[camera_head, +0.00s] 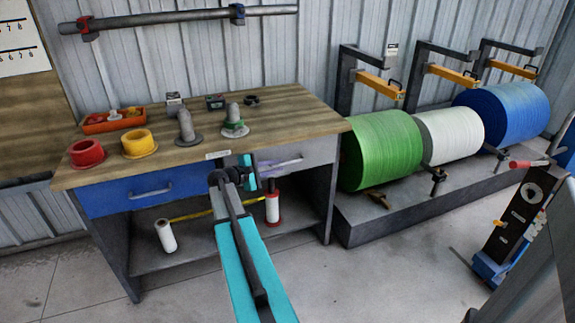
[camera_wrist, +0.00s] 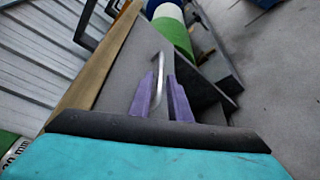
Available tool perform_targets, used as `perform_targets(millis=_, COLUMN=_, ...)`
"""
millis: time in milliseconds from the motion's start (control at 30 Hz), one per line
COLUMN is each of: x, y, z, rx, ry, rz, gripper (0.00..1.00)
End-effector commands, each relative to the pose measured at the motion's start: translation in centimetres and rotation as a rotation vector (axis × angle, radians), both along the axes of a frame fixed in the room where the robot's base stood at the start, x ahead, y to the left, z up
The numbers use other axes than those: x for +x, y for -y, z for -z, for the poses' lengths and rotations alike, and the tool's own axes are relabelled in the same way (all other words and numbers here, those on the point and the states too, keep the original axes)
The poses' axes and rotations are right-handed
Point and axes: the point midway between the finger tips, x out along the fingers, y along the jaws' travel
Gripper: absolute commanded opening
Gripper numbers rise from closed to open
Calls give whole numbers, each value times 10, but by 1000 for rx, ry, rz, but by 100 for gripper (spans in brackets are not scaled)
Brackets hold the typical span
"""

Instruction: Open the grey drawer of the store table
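The store table (camera_head: 290,110) has a wooden top and two drawers under it. The grey drawer (camera_head: 318,153) is on the right, and its front looks flush with the table, so it appears closed. In the wrist view the drawer's grey front (camera_wrist: 125,75) carries a pale bar handle (camera_wrist: 161,66). My gripper (camera_head: 284,163) is at this front. In the wrist view its two purple fingers (camera_wrist: 161,84) stand apart on either side of the handle, with narrow gaps beside the bar. Part of the handle is hidden by the fingers.
A blue drawer (camera_head: 115,197) is on the left. Tape rolls, an orange tray (camera_head: 112,121) and spindles stand on the tabletop. A lower shelf (camera_head: 200,255) holds small spools. Green, white and blue rolls (camera_head: 380,150) stand right of the table. Floor in front is clear.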

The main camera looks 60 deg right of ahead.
Motion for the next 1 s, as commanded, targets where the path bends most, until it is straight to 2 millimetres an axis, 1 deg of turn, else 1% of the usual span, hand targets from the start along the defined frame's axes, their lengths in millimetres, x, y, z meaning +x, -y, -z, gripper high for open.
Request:
perform_targets(millis=33, x=-2, y=8, z=2, rx=0, ry=-1, rz=2, gripper=17)
perform_targets(millis=200, x=-9, y=31, z=7, rx=0, ry=-1, rz=2, gripper=17)
perform_targets(millis=433, x=-17, y=55, z=13, rx=-1, ry=-2, rz=1, gripper=17)
perform_targets(millis=600, x=-20, y=63, z=14, rx=0, ry=-1, rz=1, gripper=17)
perform_targets(millis=900, x=-21, y=64, z=15, rx=0, ry=0, rz=1, gripper=17)
perform_targets(millis=933, x=-21, y=64, z=15, rx=0, ry=0, rz=1, gripper=14)
perform_targets(millis=1000, x=-21, y=64, z=15, rx=0, ry=0, rz=1, gripper=2)
